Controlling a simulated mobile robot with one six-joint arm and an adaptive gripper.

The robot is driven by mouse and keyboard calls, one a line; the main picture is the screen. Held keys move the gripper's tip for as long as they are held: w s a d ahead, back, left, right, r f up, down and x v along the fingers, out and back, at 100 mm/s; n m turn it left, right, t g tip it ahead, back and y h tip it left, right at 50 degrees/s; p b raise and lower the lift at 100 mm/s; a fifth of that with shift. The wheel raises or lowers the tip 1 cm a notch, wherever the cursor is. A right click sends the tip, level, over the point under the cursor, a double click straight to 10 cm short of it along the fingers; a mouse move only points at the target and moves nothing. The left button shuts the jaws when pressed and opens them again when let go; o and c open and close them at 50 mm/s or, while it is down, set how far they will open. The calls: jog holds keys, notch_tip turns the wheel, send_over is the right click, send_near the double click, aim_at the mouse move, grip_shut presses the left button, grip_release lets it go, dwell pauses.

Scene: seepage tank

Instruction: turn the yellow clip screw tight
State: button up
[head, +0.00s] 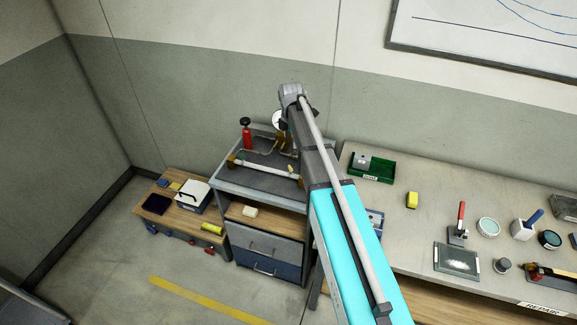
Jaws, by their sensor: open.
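A white pipe (264,169) lies across the dark tray top of a grey cabinet (235,190), with a yellow-brown clip or fitting (231,160) at its left end. A similar brown fitting (300,183) is at its right end, close beside my arm. I cannot make out a yellow clip screw for certain at this size. My teal and grey arm reaches up over the right side of the cabinet and covers part of it. My gripper cannot be made out; the arm's far end shows only a grey joint.
A red bottle (246,136) and a round gauge (279,120) with thin tubing stand at the tray's back. Left is a low bench with a white box (193,196).

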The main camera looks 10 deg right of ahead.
aim_at(290, 167)
jog(key=shift+a+f, duration=0.1)
jog(key=shift+f, duration=0.1)
notch_tip(290, 167, down, 13)
jog(key=b, duration=1.4)
jog(key=shift+f, duration=0.2)
grip_shut()
dwell(0.5)
